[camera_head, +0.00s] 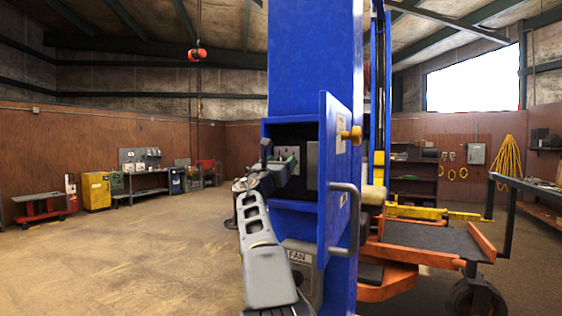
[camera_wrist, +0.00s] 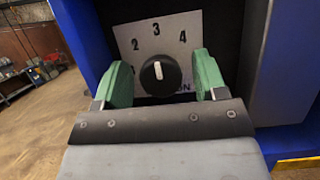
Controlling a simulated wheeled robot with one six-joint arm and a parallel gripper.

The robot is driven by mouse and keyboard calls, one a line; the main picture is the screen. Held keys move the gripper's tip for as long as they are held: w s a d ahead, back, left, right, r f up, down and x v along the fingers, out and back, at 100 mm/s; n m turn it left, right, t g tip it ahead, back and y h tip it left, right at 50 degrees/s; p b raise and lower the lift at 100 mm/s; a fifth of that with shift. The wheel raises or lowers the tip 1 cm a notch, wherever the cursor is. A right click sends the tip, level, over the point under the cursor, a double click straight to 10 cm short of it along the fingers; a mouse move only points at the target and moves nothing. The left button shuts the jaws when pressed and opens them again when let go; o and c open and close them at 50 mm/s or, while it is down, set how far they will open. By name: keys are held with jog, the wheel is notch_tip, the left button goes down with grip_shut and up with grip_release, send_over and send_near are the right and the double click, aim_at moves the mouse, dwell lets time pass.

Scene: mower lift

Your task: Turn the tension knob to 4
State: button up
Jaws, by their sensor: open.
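The tension knob (camera_wrist: 160,75) is round and black with a white pointer mark. The mark points nearly straight up, toward the 3. It sits on a pale dial plate (camera_wrist: 176,24) showing 2, 3 and 4; the lower left is partly covered by a finger, and only "ON" shows of the lettering below. My gripper (camera_wrist: 163,70) is open, its green fingers on either side of the knob with gaps to both sides. In the head view my gripper (camera_head: 281,167) reaches into the opening of the blue column (camera_head: 313,60); the knob cannot be made out there.
The blue door (camera_head: 336,190) stands open right of the opening, with a yellow knob (camera_head: 352,135) and a grey handle (camera_head: 350,215). A box marked FAN (camera_head: 300,257) is below. An orange lift platform (camera_head: 430,243) stands at right.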

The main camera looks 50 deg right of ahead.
jog(key=shift+c, duration=0.3)
jog(key=c, duration=0.8)
jog(key=shift+m, duration=0.5)
jog(key=shift+m+g+p, duration=0.15)
jog(key=shift+m+g, duration=0.9)
jog(key=shift+m, duration=0.8)
jog(key=shift+m+g+p, duration=0.1)
jog(key=shift+m+g, duration=0.9)
jog(key=shift+m, duration=0.9)
jog(key=shift+m+g+p, duration=0.15)
jog(key=shift+m+g, duration=0.9)
jog(key=shift+m, duration=1.1)
jog(key=o, duration=0.9)
jog(key=shift+c, duration=0.2)
